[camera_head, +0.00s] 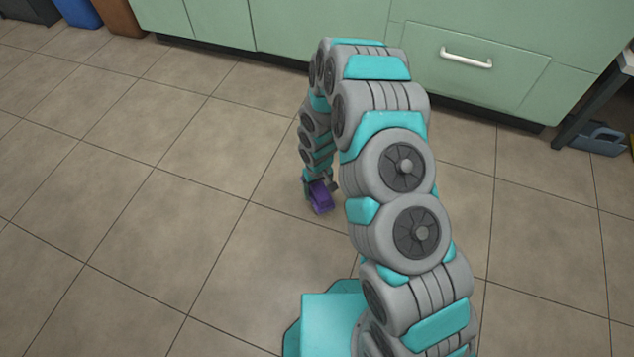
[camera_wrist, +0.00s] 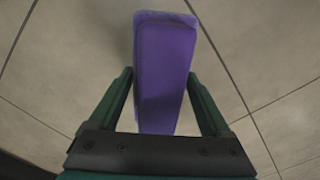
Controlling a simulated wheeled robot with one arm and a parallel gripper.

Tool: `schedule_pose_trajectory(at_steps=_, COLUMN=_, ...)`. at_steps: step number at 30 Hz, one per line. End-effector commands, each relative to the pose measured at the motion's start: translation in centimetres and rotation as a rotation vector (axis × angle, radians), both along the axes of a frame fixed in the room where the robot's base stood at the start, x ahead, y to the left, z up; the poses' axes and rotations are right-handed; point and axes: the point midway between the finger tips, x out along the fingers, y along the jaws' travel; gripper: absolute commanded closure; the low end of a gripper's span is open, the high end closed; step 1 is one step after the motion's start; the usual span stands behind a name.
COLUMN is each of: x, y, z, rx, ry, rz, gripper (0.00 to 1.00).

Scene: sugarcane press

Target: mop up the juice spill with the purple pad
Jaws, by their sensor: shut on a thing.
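The purple pad (camera_head: 320,197) is in my gripper (camera_head: 321,187), low over the tiled floor in the head view. In the wrist view the purple pad (camera_wrist: 165,65) is a long block between the two green fingers of my gripper (camera_wrist: 162,90), which is shut on it. The pad's far end points away from the gripper toward the floor. I cannot tell whether it touches the floor. No juice spill can be made out on the floor in either view; part of the floor is hidden behind my arm.
Green cabinets (camera_head: 285,28) with a white-handled drawer (camera_head: 490,72) run along the back. A blue-grey container (camera_head: 598,138) sits at the right under a dark-legged table. A blue bin (camera_head: 78,12) and a brown box (camera_head: 118,17) stand at top left. The tiled floor (camera_head: 130,190) at left is clear.

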Motion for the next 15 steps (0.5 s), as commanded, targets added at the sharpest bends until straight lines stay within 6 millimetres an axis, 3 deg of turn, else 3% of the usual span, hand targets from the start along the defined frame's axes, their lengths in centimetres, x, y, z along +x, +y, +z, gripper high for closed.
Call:
schedule_pose_trajectory(at_steps=9, x=0.0, y=-0.2, z=3.1, rx=0.0, ry=-0.001, rz=-0.002, gripper=0.7)
schedule_pose_trajectory(at_steps=15, x=-0.1, y=-0.3, z=3.8, rx=0.0, ry=-0.001, rz=-0.002, gripper=0.7)
